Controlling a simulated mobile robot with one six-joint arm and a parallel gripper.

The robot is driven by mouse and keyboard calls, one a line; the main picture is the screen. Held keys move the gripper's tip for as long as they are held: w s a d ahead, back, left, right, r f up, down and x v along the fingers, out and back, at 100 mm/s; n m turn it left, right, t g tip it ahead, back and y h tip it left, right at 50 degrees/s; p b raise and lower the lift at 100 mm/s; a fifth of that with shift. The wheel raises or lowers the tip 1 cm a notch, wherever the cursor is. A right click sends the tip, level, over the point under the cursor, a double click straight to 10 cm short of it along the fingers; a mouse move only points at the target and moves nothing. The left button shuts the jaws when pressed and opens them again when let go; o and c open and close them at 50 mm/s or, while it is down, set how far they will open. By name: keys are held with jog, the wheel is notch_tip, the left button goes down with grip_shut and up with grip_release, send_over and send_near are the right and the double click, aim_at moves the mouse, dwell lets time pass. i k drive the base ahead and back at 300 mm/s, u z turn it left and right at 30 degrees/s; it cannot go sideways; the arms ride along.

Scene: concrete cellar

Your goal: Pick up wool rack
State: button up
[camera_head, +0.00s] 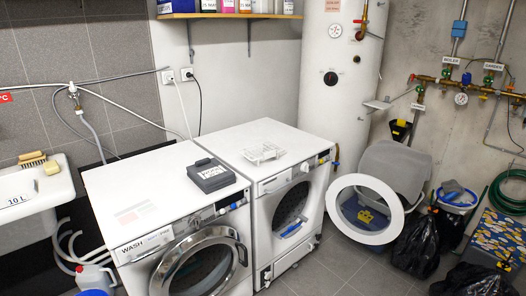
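A small white rack (262,152), which looks like the wool rack, lies on the white top of the right-hand machine, a dryer (232,141). It is low, with slats or bars, and pale against the pale top. Nothing covers it. My gripper is not in view, so its state does not show.
A dark grey box (211,175) sits on the washer (150,200), left of the rack. The dryer's round door (365,209) stands open to the right. Black bags (417,246) and a blue-rimmed bucket (455,196) crowd the right. Floor (325,272) shows in front.

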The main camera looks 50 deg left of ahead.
aim_at(262, 153)
jog(key=i, duration=0.75)
jog(key=u, duration=4.35)
jog(key=i, duration=0.1)
jog(key=z, duration=3.05)
jog(key=k, duration=0.2)
jog(key=u, duration=2.05)
jog(key=k, duration=0.15)
jog(key=u, duration=0.35)
